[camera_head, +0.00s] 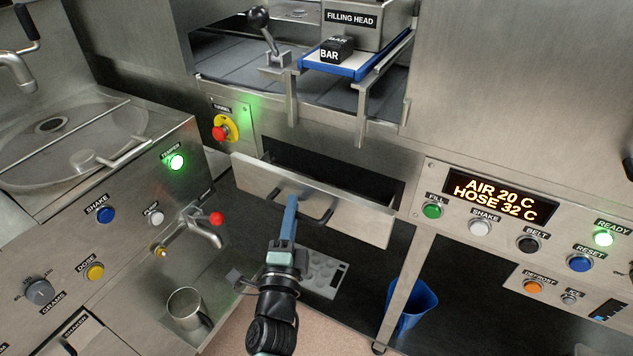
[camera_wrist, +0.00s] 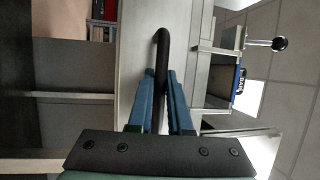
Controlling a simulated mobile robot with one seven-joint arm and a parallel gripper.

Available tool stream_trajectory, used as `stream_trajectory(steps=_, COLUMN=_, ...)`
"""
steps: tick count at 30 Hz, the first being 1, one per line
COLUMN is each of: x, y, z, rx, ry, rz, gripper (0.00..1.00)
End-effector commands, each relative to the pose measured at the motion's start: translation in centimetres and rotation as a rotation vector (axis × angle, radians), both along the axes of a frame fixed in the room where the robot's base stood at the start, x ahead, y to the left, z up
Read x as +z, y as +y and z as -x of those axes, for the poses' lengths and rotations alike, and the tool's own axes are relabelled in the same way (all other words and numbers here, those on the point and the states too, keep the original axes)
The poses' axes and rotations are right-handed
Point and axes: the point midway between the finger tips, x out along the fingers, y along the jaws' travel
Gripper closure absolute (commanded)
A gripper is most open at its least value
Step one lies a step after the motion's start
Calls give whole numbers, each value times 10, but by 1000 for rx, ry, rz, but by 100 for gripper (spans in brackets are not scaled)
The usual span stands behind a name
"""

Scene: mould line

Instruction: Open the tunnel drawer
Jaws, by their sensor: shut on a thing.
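The tunnel drawer (camera_head: 350,205) is a steel drawer under the filling section, with its front pulled out from the cabinet. A dark gap shows behind its front panel. Its dark bar handle (camera_head: 322,214) runs along the front. My gripper (camera_head: 290,203) has blue fingers and is shut on the handle near its left end. In the wrist view, the handle (camera_wrist: 162,55) runs down between the two blue fingers of my gripper (camera_wrist: 167,80). The inside of the drawer is mostly hidden by its front.
A red stop button (camera_head: 219,133) sits left above the drawer. A panel with a lit display (camera_head: 486,200) is at the right. A blue bin (camera_head: 414,304) and a metal muffin-type tray (camera_head: 325,272) are below. A metal jug (camera_head: 187,308) stands under the tap at left.

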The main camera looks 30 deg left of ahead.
Motion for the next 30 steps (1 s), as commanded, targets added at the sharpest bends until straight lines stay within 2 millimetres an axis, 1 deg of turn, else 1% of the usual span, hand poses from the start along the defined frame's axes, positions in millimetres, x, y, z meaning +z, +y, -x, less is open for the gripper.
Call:
stream_trajectory(steps=1, x=5, y=0, z=11, rx=-3, ry=3, rz=1, gripper=100)
stream_trajectory(steps=5, x=4, y=2, z=38, rx=-4, ry=3, rz=-2, gripper=100)
stream_trajectory(steps=12, x=2, y=3, z=100, rx=-7, ry=3, rz=-1, gripper=100)
stream_trajectory(steps=16, x=1, y=4, z=126, rx=-7, ry=1, rz=-2, gripper=100)
stream_trajectory(steps=18, x=1, y=5, z=136, rx=-7, ry=0, rz=-2, gripper=100)
stream_trajectory(steps=22, x=1, y=5, z=149, rx=-7, ry=-2, rz=-3, gripper=100)
stream_trajectory(steps=25, x=0, y=6, z=154, rx=-7, ry=-3, rz=-2, gripper=100)
stream_trajectory(steps=30, x=1, y=6, z=156, rx=-7, ry=-4, rz=-3, gripper=100)
